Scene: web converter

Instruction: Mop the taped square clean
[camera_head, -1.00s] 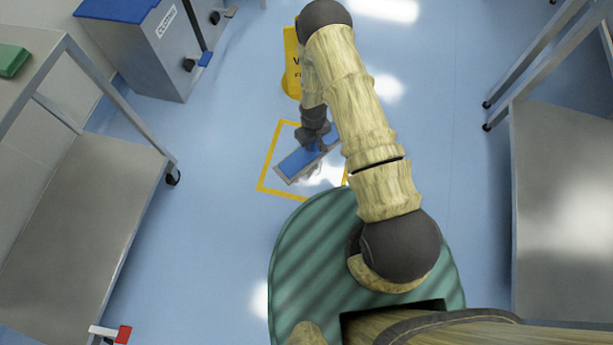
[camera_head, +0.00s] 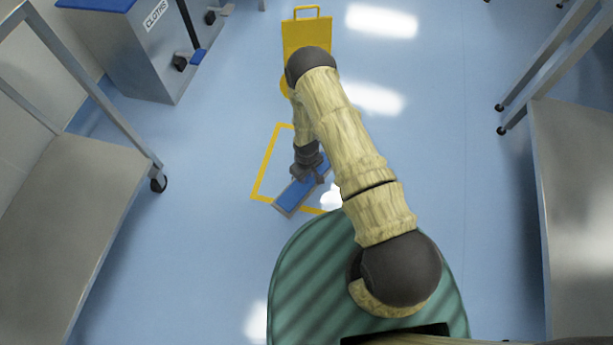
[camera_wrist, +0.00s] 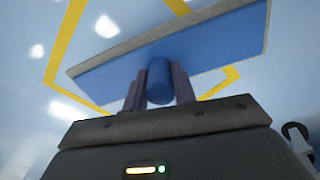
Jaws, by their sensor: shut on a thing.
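A flat mop head, blue on top with a grey edge (camera_head: 291,195), lies over the near part of the taped square on the floor. My gripper (camera_head: 308,175) is shut on the mop's short blue handle, which shows between the fingers in the wrist view (camera_wrist: 159,82). The yellow tape (camera_head: 266,165) shows its left and near sides; my arm hides much of the right side. In the wrist view the mop head (camera_wrist: 215,40) lies slanted across the tape (camera_wrist: 62,45). Bright patches on the floor could be glare or wet; I cannot tell.
A yellow floor sign (camera_head: 306,35) stands just beyond the square. A grey bin marked CLOTHS (camera_head: 150,50) is at the upper left. Steel carts stand at left (camera_head: 70,200) and right (camera_head: 575,190).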

